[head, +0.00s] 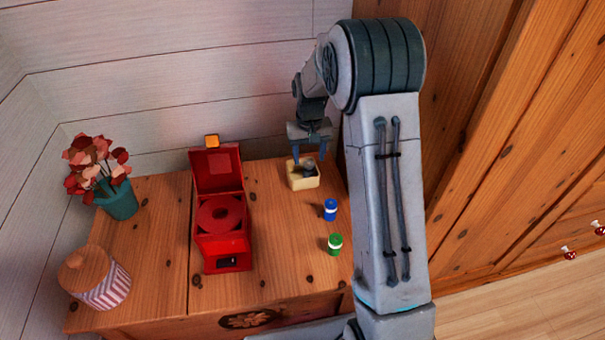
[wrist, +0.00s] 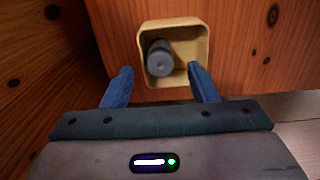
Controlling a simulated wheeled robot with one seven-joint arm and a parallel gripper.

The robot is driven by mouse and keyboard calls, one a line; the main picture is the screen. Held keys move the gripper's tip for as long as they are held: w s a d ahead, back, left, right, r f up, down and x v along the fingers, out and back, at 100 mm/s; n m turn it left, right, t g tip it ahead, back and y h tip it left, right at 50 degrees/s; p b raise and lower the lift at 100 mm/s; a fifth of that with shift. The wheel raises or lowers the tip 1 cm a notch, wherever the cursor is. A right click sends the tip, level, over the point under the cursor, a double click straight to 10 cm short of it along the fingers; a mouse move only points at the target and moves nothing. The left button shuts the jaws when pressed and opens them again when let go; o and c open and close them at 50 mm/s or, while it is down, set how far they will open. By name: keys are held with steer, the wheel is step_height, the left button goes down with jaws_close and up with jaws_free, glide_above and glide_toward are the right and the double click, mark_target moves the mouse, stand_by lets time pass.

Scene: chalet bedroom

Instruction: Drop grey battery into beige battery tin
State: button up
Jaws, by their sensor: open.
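The beige battery tin (head: 301,181) stands at the back right of the wooden dresser top, close to the wall. It also shows in the wrist view (wrist: 204,35) as an open square box. The grey battery (head: 309,169) is inside the tin; in the wrist view the battery (wrist: 160,58) leans within its walls, one end toward the camera. My gripper (head: 309,152) is over the tin. In the wrist view its blue fingers (wrist: 160,85) are wide apart, with nothing between them, and the battery lies beyond the tips.
A blue battery (head: 330,210) and a green battery (head: 335,244) stand on the dresser in front of the tin. A red box with its lid up (head: 221,240), a flower pot (head: 118,201) and a striped jar (head: 104,288) are further left. A wooden wardrobe (head: 480,130) stands at the right.

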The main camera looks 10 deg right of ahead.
step_height(320, 180, up, 13)
steer(key=p, duration=0.4)
steer(key=s+r+t+p, duration=0.2)
steer(key=s+r+p, duration=2.4)
steer(key=r, duration=0.5)
steer(key=shift+s+r+t+p, duration=0.3)
steer(key=shift+s+r+t, duration=0.1)
steer(key=shift+s, duration=0.85)
